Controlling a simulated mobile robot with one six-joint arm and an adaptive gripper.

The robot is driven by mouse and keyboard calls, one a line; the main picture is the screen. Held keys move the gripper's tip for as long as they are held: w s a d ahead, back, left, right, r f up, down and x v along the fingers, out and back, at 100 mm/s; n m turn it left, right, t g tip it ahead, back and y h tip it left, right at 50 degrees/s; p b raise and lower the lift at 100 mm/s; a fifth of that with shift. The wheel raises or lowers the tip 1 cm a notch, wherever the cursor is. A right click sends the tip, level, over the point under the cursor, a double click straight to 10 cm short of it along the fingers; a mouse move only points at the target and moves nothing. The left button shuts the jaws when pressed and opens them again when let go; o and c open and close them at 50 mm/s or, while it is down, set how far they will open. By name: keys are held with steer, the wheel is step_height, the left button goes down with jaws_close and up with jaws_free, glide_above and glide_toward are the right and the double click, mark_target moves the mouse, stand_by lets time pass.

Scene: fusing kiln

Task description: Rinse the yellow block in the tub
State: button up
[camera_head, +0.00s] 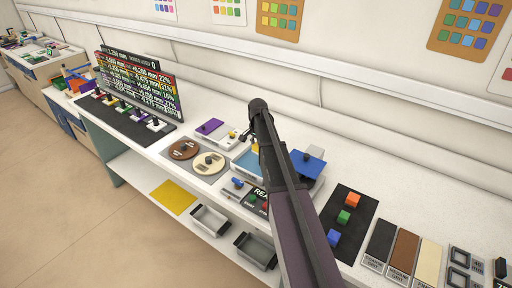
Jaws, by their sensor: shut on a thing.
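My arm reaches up from the bottom middle across the bench, and my gripper (243,137) is at its far end, partly hidden by the arm. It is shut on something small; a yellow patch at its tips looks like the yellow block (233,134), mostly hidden. The gripper shows beside a white box at the back of the bench. A tub with light blue inside (247,160) shows just left of the arm, nearer than the gripper. The arm hides part of it. I cannot tell the block's height above the bench.
A blue panel (307,164) lies right of the arm. A dark mat (352,222) holds orange, green and blue blocks. Brown and cream discs (209,163) lie left of the tub. A screen (140,82) stands at the back left. Grey bins (209,220) sit on the lower shelf.

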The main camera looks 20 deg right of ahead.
steer(key=shift+f+b, duration=3.7)
steer(key=shift+f, duration=0.3)
steer(key=shift+r, duration=0.15)
steer(key=shift+r+p, duration=3.65)
steer(key=shift+p, duration=0.15)
